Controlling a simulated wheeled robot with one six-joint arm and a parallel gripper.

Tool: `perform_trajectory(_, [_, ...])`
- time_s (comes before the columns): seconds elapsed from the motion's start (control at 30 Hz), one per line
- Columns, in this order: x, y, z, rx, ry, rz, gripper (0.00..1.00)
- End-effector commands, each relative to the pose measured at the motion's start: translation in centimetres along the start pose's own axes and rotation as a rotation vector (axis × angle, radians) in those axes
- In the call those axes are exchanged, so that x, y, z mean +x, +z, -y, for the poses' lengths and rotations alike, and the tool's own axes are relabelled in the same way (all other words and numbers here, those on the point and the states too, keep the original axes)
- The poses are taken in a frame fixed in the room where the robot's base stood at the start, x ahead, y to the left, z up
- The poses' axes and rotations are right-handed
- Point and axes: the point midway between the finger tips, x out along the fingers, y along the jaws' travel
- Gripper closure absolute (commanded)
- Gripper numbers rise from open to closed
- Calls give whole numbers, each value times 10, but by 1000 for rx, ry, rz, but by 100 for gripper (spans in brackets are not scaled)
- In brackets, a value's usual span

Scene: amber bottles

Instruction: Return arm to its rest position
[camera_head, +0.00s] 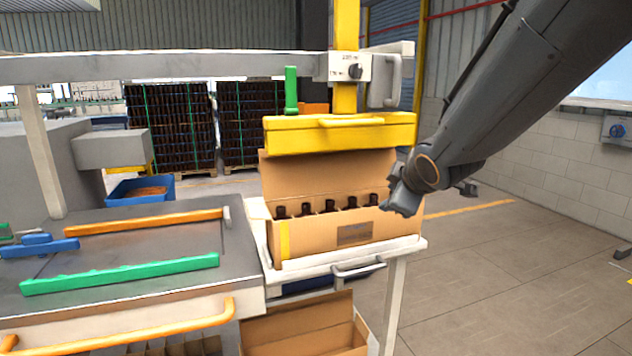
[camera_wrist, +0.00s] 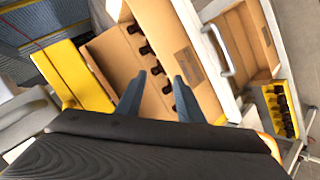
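My arm (camera_head: 500,100) reaches in from the upper right of the head view. My gripper (camera_head: 402,198) is beside the right end of an open cardboard box (camera_head: 310,242), seen small and dark. In the wrist view my gripper (camera_wrist: 157,85) shows two blue-grey fingers apart, with nothing held between them. The box also lies behind the fingers in the wrist view (camera_wrist: 205,85). Several dark bottles (camera_head: 330,206) stand in a row in the box, only their tops showing. I cannot tell whether the gripper touches the box.
A yellow press head (camera_head: 340,134) hangs above the box. A white bench (camera_head: 405,246) with a handle carries the box. Another open carton (camera_head: 300,335) is below. A yellow crate (camera_wrist: 281,110) with dark bottles shows in the wrist view. The floor (camera_head: 510,270) at right is clear.

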Motion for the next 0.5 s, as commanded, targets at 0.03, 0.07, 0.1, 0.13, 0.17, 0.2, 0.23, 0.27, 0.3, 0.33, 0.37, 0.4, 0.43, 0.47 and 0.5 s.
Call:
perform_trajectory(0.03, [5, 24, 30, 109, -57, 70, 66])
perform_trajectory(0.07, [5, 37, 46, 178, -88, 113, 66])
perform_trajectory(0.1, [5, 54, 68, 269, -129, 174, 66])
perform_trajectory(0.13, [3, 66, 85, 336, -158, 219, 66])
perform_trajectory(0.17, [1, 77, 102, 403, -186, 266, 66])
perform_trajectory(0.2, [-4, 91, 125, 490, -222, 330, 66])
perform_trajectory(0.23, [-8, 101, 142, 553, -247, 379, 66])
perform_trajectory(0.27, [-13, 110, 159, 613, -270, 426, 66])
perform_trajectory(0.3, [-20, 120, 180, 689, -299, 487, 66])
perform_trajectory(0.33, [-25, 127, 194, 742, -317, 531, 66])
perform_trajectory(0.37, [-31, 132, 207, 790, -335, 573, 66])
perform_trajectory(0.4, [-38, 138, 223, 849, -354, 624, 66])
perform_trajectory(0.43, [-43, 142, 233, 886, -367, 659, 66])
perform_trajectory(0.47, [-48, 145, 243, 919, -378, 690, 66])
perform_trajectory(0.5, [-54, 148, 253, 957, -388, 725, 66])
